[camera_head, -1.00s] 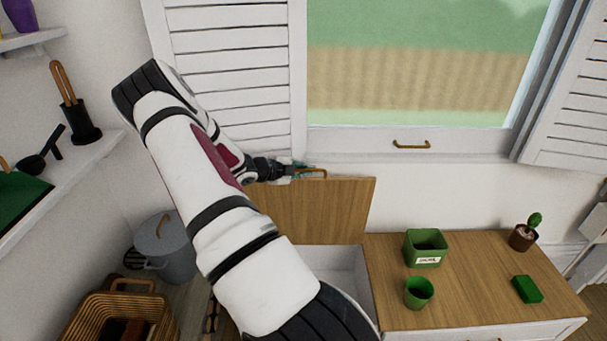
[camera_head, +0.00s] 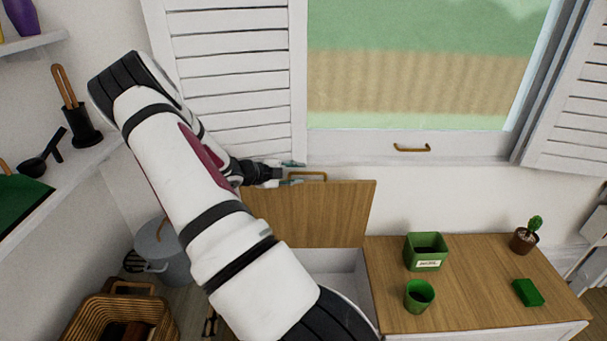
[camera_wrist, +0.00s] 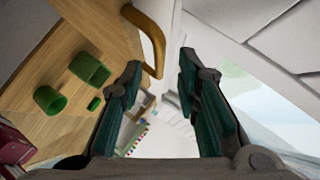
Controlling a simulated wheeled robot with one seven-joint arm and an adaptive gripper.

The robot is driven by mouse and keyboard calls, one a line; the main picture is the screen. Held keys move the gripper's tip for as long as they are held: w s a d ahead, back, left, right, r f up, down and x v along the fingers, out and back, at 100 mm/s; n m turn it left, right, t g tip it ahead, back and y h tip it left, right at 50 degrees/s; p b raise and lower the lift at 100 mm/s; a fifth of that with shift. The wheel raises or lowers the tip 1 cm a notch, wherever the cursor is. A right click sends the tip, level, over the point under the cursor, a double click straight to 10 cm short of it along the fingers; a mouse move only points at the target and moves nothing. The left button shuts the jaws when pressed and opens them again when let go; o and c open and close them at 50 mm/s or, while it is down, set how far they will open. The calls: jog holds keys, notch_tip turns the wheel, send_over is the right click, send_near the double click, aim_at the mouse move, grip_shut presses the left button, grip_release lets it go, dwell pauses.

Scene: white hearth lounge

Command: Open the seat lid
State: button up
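The wooden seat lid (camera_head: 318,214) stands raised, close to upright, at the back of the bench under the window. Its brass handle (camera_head: 310,176) is at the lid's top edge. The white seat compartment (camera_head: 338,262) below is open, partly hidden by my arm. My gripper (camera_head: 292,172) is at the lid's top edge, just left of the handle. In the wrist view my gripper's fingers (camera_wrist: 160,95) are spread with nothing between them. The handle (camera_wrist: 152,40) lies beside the left finger, outside the gap.
A labelled green box (camera_head: 425,254), a green cup (camera_head: 419,295), a green block (camera_head: 527,292) and a potted cactus (camera_head: 525,238) stand on the fixed bench top to the right. A grey lidded bin (camera_head: 165,252) and a wicker basket (camera_head: 120,315) are at left. The window and shutter are close behind the gripper.

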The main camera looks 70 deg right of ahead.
jog(key=v, duration=0.7)
jog(key=shift+a, duration=0.15)
jog(key=shift+w+r, duration=0.1)
jog(key=a+r+m+t+y+p, duration=0.1)
jog(key=a+r+m+t+y, duration=0.15)
jog(key=a+r+m, duration=0.7)
jog(key=a+r+m+t+y+p, duration=0.15)
jog(key=a+r+m+y, duration=0.4)
jog(key=a+m, duration=0.75)
jog(key=s+a+r+m+t+y, duration=0.1)
jog(key=s+a+r+m+t, duration=0.1)
jog(key=a, duration=0.6)
jog(key=s+a+r+m+t+y, duration=0.1)
jog(key=s+a+r+m+t, duration=0.1)
jog(key=s+a+r+m, duration=0.2)
jog(key=s+a+r+m+t+y, duration=0.1)
jog(key=s+a+m, duration=0.5)
jog(key=a, duration=0.7)
notch_tip(320, 180, up, 3)
jog(key=shift+f+m+t+y+p, duration=0.15)
jog(key=shift+m+t+y+p, duration=0.15)
jog(key=shift+m+t+p, duration=0.3)
